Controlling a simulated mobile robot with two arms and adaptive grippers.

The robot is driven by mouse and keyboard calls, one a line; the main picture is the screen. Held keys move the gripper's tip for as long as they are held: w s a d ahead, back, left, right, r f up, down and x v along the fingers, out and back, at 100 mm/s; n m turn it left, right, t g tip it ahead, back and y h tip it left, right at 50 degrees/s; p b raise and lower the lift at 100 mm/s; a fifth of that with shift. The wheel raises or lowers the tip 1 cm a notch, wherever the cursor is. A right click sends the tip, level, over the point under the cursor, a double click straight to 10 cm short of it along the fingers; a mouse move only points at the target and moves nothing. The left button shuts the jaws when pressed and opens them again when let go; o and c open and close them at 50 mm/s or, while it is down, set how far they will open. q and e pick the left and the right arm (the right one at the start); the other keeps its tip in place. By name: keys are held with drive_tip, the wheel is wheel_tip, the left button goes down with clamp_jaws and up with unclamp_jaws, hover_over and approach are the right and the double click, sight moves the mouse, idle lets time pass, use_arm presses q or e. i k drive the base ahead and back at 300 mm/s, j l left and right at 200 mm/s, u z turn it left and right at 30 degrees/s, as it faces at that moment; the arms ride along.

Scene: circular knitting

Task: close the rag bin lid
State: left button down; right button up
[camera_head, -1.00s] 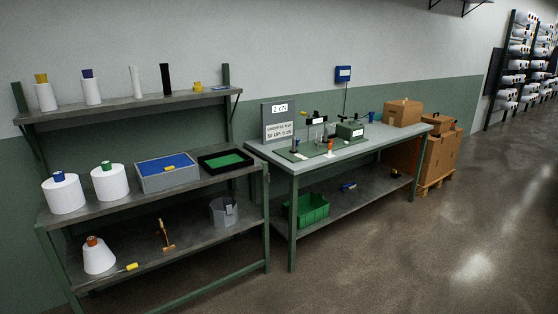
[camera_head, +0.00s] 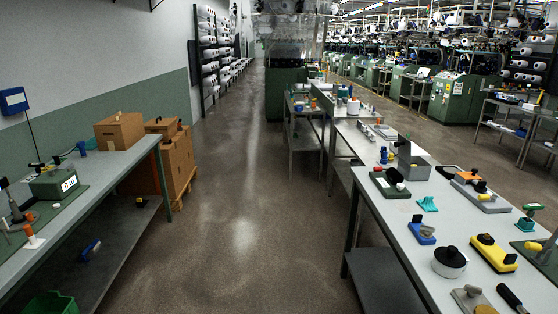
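I cannot pick out a rag bin or its lid for certain in the head view. A small grey box (camera_head: 411,161) stands on the right-hand bench, with what looks like a raised panel; I cannot tell what it is. A green bin (camera_head: 50,304) shows partly at the lower left, under the left bench. Neither of my grippers is in view.
The left bench (camera_head: 95,192) stands along the wall, with cartons (camera_head: 172,155) stacked on a pallet beyond it. The right bench (camera_head: 383,221) holds several tools and small devices. The aisle floor (camera_head: 240,215) between them is clear. Green machines (camera_head: 462,100) stand farther back.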

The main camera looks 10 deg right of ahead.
sight(403, 145)
drive_tip(key=i+l+z, duration=0.15)
drive_tip(key=i+z, duration=1.05)
drive_tip(key=z, duration=0.15)
drive_tip(key=j+z, duration=0.15)
drive_tip(key=z, duration=0.2)
drive_tip(key=i+j+z, duration=0.1)
drive_tip(key=z, duration=0.25)
